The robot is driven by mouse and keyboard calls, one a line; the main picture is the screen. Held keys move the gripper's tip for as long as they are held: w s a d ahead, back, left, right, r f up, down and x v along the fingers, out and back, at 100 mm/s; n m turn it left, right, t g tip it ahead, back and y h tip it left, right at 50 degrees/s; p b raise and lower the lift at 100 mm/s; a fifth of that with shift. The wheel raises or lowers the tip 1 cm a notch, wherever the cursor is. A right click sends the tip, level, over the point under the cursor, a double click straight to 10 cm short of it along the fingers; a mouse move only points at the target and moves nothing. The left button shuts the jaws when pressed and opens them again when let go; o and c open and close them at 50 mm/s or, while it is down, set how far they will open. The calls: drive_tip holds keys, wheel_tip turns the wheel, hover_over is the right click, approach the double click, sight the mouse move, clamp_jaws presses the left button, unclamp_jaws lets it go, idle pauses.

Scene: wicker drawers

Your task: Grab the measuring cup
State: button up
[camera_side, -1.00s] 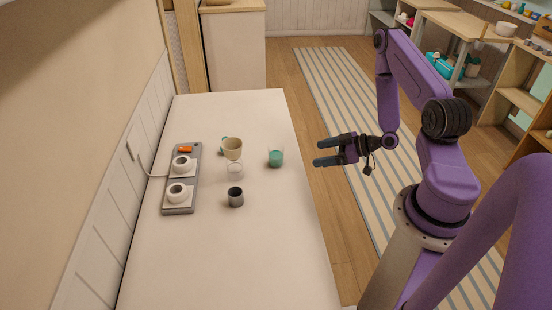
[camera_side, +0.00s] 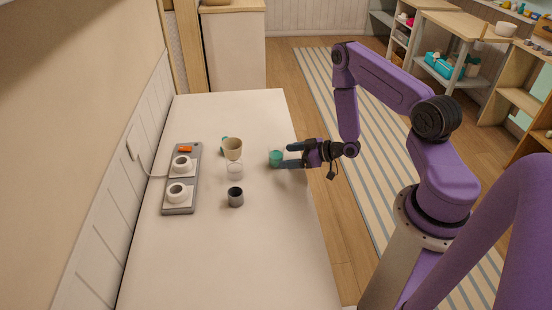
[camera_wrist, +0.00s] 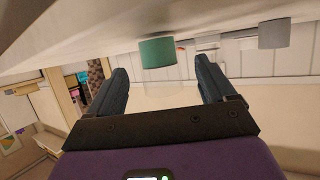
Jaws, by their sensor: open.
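The measuring cup appears to be the clear glass with green contents (camera_side: 274,159), standing upright near the right edge of the white table. In the wrist view, which is upside down, its green part (camera_wrist: 158,52) shows between and beyond the fingers, with its clear part faint beside it. My gripper (camera_side: 284,156) is open and level at the cup's right side, with the fingertips close to it. In the wrist view the two dark fingers (camera_wrist: 162,68) are spread wide and empty. I cannot tell whether a finger touches the cup.
A beige dripper (camera_side: 233,148) sits over a clear glass vessel (camera_side: 235,172) left of the cup. A grey cup (camera_side: 236,197) stands nearer. A grey tray (camera_side: 180,209) holds white round pieces. The table's front (camera_side: 230,265) is clear.

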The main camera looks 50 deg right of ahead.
sight(283, 156)
drive_tip(key=shift+r+x, duration=0.2)
drive_tip(key=shift+x, duration=2.6)
drive_tip(key=shift+w, duration=0.1)
drive_tip(key=c, duration=1.1)
